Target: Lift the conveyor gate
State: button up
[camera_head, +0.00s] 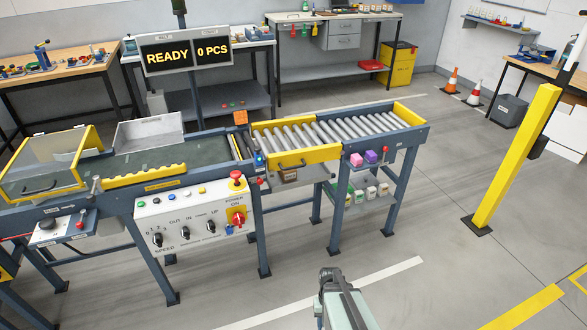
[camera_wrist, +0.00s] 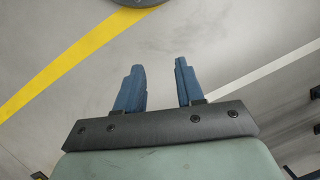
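The conveyor gate looks to be the yellow-sided roller section (camera_head: 295,157) in the middle of the line, with a dark handle (camera_head: 291,166) on its near side. It lies level, in line with the fixed rollers (camera_head: 365,123) on its right. My gripper (camera_head: 330,273) is at the bottom centre of the head view, over the floor in front of the conveyor and well apart from the gate. In the wrist view my gripper (camera_wrist: 159,66) has its two blue fingers spread with nothing between them. The gate is not in the wrist view.
Left of the gate are the belt (camera_head: 150,160), a control panel (camera_head: 195,216) with knobs and a red button, and a clear guard (camera_head: 48,163). A yellow post (camera_head: 517,158) stands at right. The floor between is clear.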

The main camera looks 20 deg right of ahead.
jog(key=w+d+r+m+t+y, duration=0.1)
jog(key=w+d+r+m+t, duration=0.15)
jog(key=w+d, duration=0.4)
jog(key=w+d+r+m+t+y, duration=0.15)
jog(key=w+d+r, duration=0.25)
jog(key=w, duration=0.6)
jog(key=m+t+y, duration=0.3)
jog(key=t+y, duration=0.5)
jog(key=t, duration=0.3)
send_near(293, 167)
jog(key=x, duration=1)
jog(key=shift+w+d+f, duration=0.15)
jog(key=shift+w+f, duration=0.05)
jog(key=shift+f, duration=0.1)
jog(key=shift+c, duration=0.3)
grip_shut()
